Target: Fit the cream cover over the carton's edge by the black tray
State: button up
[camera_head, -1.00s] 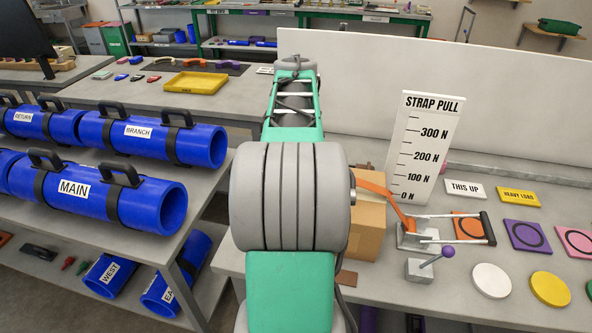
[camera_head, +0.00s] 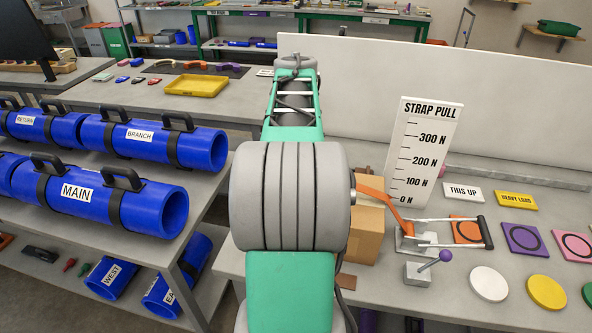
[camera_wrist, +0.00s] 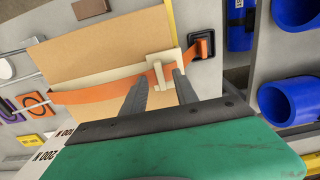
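The cream cover (camera_wrist: 164,68) sits in the wrist view at the carton's edge on the side of the black tray, where the orange strap (camera_wrist: 100,93) crosses. My gripper (camera_wrist: 160,76) has its two fingers apart, one on each side of the cover's raised part, with a visible gap at the left finger. Whether the cover is fully seated on the edge is unclear. The brown carton (camera_wrist: 105,45) also shows in the head view (camera_head: 368,230), partly behind my arm. The black tray (camera_wrist: 193,40) lies just beyond the cover, with an orange piece in it.
A ratchet-like metal frame (camera_head: 440,243) and a purple-knobbed lever (camera_head: 446,255) stand right of the carton. The STRAP PULL scale board (camera_head: 425,150) rises behind. Blue pipes (camera_head: 150,205) fill the left shelf. Coloured discs and plates lie on the right of the bench.

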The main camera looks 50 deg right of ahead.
jog(key=shift+r+p, duration=1.1)
jog(key=shift+r, duration=0.45)
jog(key=shift+r, duration=0.1)
notch_tip(320, 180, up, 8)
jog(key=f, duration=0.1)
jog(key=w+a+f+n+t, duration=0.1)
jog(key=w+a+n, duration=0.2)
jog(key=a, duration=0.4)
jog(key=w+a+f+n, duration=0.2)
jog(key=w+a, duration=0.2)
jog(key=a, duration=0.3)
jog(key=s+a+f+n+t, duration=0.1)
jog(key=a+f+n, duration=0.3)
jog(key=a, duration=0.7)
jog(key=s+a+f+n+t, duration=0.1)
jog(key=s+a+f+n, duration=0.2)
jog(key=a+f, duration=0.4)
jog(key=a+n, duration=0.1)
jog(key=a, duration=0.3)
jog(key=shift+a+f+n+t, duration=0.15)
jog(key=shift+a+n+t, duration=0.15)
jog(key=shift+a, duration=0.05)
jog(key=shift+s, duration=0.15)
